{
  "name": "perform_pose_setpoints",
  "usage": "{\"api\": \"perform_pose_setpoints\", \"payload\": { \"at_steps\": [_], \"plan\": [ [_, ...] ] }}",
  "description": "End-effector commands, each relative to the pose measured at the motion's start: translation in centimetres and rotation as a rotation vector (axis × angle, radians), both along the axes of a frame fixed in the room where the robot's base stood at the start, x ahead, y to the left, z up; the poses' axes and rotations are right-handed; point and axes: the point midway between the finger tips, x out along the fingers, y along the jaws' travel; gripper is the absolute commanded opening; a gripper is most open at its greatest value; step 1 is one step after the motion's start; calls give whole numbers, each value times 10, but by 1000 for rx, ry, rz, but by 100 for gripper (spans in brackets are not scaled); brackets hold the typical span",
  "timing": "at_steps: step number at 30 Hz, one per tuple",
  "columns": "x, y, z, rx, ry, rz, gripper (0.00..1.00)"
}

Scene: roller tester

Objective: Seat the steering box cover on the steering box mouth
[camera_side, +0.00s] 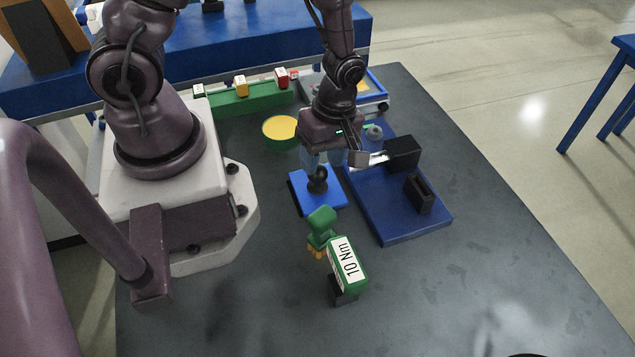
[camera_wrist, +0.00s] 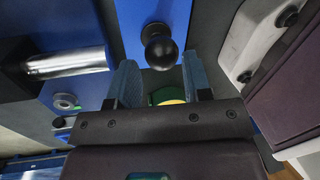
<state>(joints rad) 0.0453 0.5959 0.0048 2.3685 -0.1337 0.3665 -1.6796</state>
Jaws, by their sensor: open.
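A flat blue plate (camera_side: 332,202) with a black ball-topped knob (camera_side: 317,180) lies on the dark table; it looks like the steering box cover. In the wrist view the knob (camera_wrist: 160,48) and plate (camera_wrist: 142,14) show just ahead of my fingers. My gripper (camera_side: 322,163) is open and empty, pointing down close to the knob. Its two blue-grey fingers (camera_wrist: 160,78) stand apart, and I see no grip on the knob. I cannot tell surely which part is the steering box mouth; a black box with an open slot (camera_side: 419,192) stands on the long blue base (camera_side: 395,222).
The blue base also carries a black block (camera_side: 403,152) and a silver roller (camera_wrist: 68,62). A green dish with a yellow inside (camera_side: 280,128) and a green rack (camera_side: 250,97) lie behind. The table's front right is clear.

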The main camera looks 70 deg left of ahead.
Motion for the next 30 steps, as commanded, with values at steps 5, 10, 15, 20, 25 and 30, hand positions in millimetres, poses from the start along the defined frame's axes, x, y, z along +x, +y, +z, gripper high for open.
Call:
{"api": "perform_pose_setpoints", "payload": {
  "at_steps": [5, 10, 15, 20, 25, 30],
  "plan": [
    [-7, -2, -26, 0, 6, 1, 45],
    [-9, -2, -39, -1, 3, 0, 45],
    [-9, -3, -40, 0, 1, -1, 45],
    [-9, -3, -40, 0, 1, -1, 25],
    [-9, -3, -40, 0, 1, -1, 12],
    [-8, -3, -39, 0, 1, -1, 12]
  ]
}}
